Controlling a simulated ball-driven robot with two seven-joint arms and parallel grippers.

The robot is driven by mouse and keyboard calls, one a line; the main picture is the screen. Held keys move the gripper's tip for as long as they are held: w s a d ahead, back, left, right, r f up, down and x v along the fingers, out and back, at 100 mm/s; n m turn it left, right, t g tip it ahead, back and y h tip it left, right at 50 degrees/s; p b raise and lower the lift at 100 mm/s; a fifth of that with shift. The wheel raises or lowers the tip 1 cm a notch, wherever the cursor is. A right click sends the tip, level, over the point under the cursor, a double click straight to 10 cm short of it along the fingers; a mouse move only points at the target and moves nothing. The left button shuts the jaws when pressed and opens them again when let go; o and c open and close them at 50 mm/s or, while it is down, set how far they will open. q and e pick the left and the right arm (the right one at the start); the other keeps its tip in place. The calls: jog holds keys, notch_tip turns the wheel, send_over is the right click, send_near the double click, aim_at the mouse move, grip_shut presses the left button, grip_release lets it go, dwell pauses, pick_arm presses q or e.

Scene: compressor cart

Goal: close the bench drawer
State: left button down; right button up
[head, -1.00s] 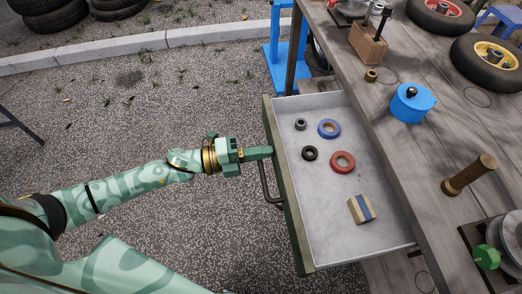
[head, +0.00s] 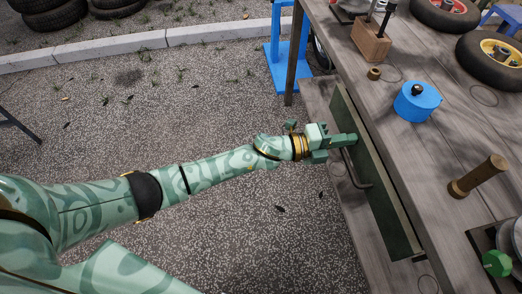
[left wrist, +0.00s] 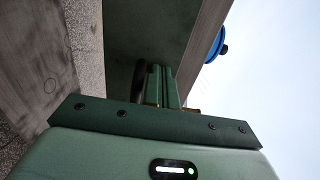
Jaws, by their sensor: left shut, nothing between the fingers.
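The bench drawer (head: 375,185) is pushed in under the bench top (head: 440,140) in the head view. Its dark green front is close to the bench edge and its inside is hidden. My left gripper (head: 345,139) is shut and empty, with its fingertips at the upper far part of the drawer front. The drawer's dark handle (head: 352,170) is just below the fingers, not held. In the left wrist view the shut fingers (left wrist: 163,85) point at the drawer front (left wrist: 145,35). My right gripper is not in view.
On the bench stand a blue pot (head: 414,102), a wooden block with tools (head: 371,42), a wooden peg (head: 477,177), wheels (head: 490,58) and a green knob (head: 497,263). A blue stand (head: 289,60) is behind. Gravel ground (head: 220,220) left of the bench is clear.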

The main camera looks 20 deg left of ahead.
aim_at(363, 135)
pick_arm(q)
jog(key=x, duration=0.4)
jog(key=shift+f+b, duration=0.1)
jog(key=shift+b, duration=0.25)
jog(key=shift+w+d, duration=0.15)
jog(key=shift+d, duration=0.05)
jog(key=shift+r, duration=0.25)
jog(key=shift+w, duration=0.1)
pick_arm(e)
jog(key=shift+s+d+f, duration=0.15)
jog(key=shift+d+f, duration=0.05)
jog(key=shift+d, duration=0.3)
pick_arm(q)
jog(key=shift+d+r, duration=0.1)
jog(key=shift+r, duration=0.05)
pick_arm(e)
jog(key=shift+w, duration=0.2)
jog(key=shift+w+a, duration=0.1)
